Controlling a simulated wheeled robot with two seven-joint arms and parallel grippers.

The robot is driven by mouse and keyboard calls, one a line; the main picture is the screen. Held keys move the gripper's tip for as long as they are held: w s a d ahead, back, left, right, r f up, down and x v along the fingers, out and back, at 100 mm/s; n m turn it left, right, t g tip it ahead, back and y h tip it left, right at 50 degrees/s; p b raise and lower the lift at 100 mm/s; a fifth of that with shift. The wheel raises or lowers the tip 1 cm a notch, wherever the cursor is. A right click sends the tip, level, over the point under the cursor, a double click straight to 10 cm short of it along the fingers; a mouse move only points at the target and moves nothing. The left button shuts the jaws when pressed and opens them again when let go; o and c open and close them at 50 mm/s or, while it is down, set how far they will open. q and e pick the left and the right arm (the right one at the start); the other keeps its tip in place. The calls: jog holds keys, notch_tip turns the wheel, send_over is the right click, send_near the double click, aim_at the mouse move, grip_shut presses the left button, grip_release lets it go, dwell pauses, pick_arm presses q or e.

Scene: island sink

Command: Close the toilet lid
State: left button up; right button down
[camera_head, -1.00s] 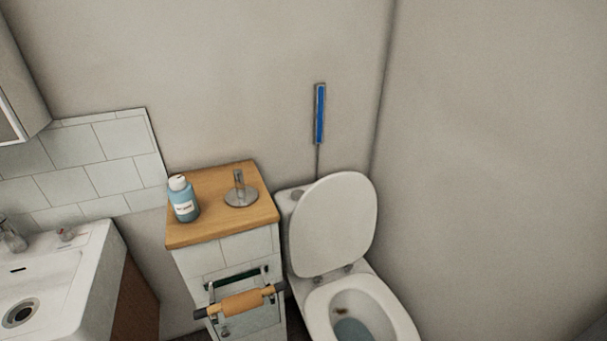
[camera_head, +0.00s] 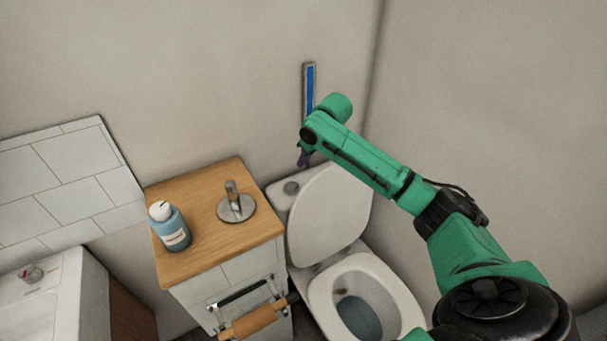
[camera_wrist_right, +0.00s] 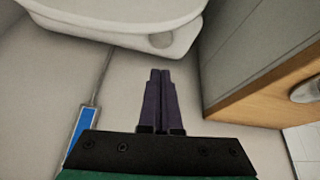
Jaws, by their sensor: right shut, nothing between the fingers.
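The white toilet lid (camera_head: 330,215) stands raised, leaning back against the cistern. The bowl (camera_head: 388,285) below it is open, with water showing inside. My right arm reaches over from the right, and my right gripper (camera_head: 304,158) is behind and above the lid's top edge, near the wall, pointing down. In the right wrist view the purple fingers of my right gripper (camera_wrist_right: 160,75) are shut together with nothing between them. The cistern and lid (camera_wrist_right: 130,22) show ahead of the fingertips, apart from them. My left gripper is not in view.
A wooden-topped cabinet (camera_head: 200,265) stands left of the toilet, bearing a blue bottle (camera_head: 171,228) and a metal holder (camera_head: 235,206). A blue wall fixture (camera_head: 309,88) is close to my right wrist. A sink (camera_head: 50,305) is at the left.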

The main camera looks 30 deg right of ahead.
aim_at(307, 185)
jog(key=p+x, duration=0.1)
jog(key=x, duration=0.5)
jog(key=s, duration=0.1)
jog(key=s+p, duration=0.1)
jog(key=s, duration=0.2)
jog(key=shift+d+f+p, duration=0.35)
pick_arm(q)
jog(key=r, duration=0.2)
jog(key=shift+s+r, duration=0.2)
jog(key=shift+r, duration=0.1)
pick_arm(e)
jog(key=shift+w+a+f, duration=0.1)
jog(key=shift+w+f, duration=0.05)
jog(key=shift+f, duration=0.05)
